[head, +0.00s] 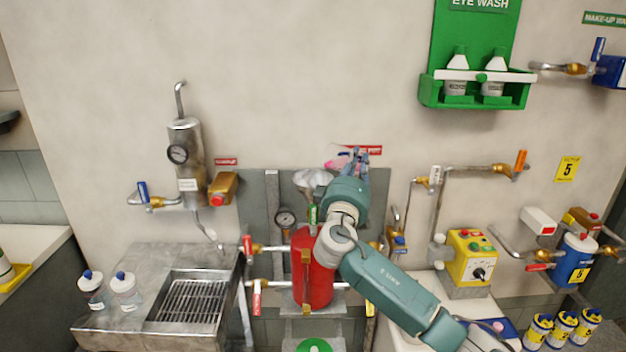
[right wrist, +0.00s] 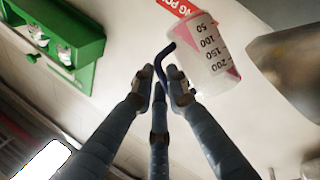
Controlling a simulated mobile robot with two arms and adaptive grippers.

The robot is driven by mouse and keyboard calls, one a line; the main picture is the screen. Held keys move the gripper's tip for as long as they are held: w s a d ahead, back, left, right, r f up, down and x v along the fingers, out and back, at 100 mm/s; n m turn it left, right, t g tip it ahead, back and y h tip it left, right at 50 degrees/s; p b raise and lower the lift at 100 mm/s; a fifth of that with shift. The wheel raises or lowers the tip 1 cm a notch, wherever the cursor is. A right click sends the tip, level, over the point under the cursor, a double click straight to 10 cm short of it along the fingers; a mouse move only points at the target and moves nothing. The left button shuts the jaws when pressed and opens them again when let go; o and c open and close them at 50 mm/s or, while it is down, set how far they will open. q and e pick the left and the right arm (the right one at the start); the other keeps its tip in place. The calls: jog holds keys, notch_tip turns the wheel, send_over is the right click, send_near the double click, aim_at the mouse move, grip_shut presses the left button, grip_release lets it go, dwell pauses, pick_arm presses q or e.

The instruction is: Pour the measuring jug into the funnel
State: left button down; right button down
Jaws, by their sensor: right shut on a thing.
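The measuring jug (right wrist: 209,55) is clear with dark volume marks, pink on its side and a dark blue handle. My right gripper (right wrist: 162,84) is shut on that handle. In the head view the jug (head: 337,163) is a small pinkish patch beside my right gripper (head: 354,160), partly hidden by it; its exact tilt is hard to judge. The pale grey funnel (head: 309,181) sits above the red tank, just below and left of the jug. In the right wrist view a grey metal shape (right wrist: 285,62), probably the funnel, stands right of the jug, apart from it. My left gripper is out of view.
The red tank (head: 311,275) has a gauge (head: 286,219) and side valves. My right arm crosses in front of its right side. A steel sink (head: 190,303) with two bottles is left. A yellow control box (head: 470,257) is right. The green eye wash station (head: 472,90) hangs above.

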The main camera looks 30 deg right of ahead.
aim_at(342, 156)
jog(key=shift+a+f+n+t, duration=0.15)
jog(key=shift+a+n+t, duration=0.05)
jog(key=shift+n+t, duration=0.3)
jog(key=shift+w+a+r+n, duration=0.2)
jog(key=shift+a+n, duration=0.2)
jog(key=shift+w+a+r+n+t+p, duration=0.1)
jog(key=shift+a+r+n+t+p, duration=0.1)
jog(key=shift+a+n+t, duration=0.15)
jog(key=shift+w+a+r+n+t+p, duration=0.1)
jog(key=shift+a+n+t+p, duration=0.05)
jog(key=shift+a+n+t, duration=0.15)
jog(key=shift+w+a+r+n+t+b, duration=0.15)
jog(key=shift+a+n+t+b, duration=0.25)
jog(key=shift+n+t+b, duration=0.4)
jog(key=shift+w+a+r+n+t+b, duration=0.1)
jog(key=shift+a+r+n+t+b, duration=0.2)
jog(key=shift+n+b, duration=0.45)
dwell(0.5)
jog(key=shift+a+n+t, duration=0.1)
jog(key=shift+n+t, duration=0.15)
jog(key=shift+n, duration=0.15)
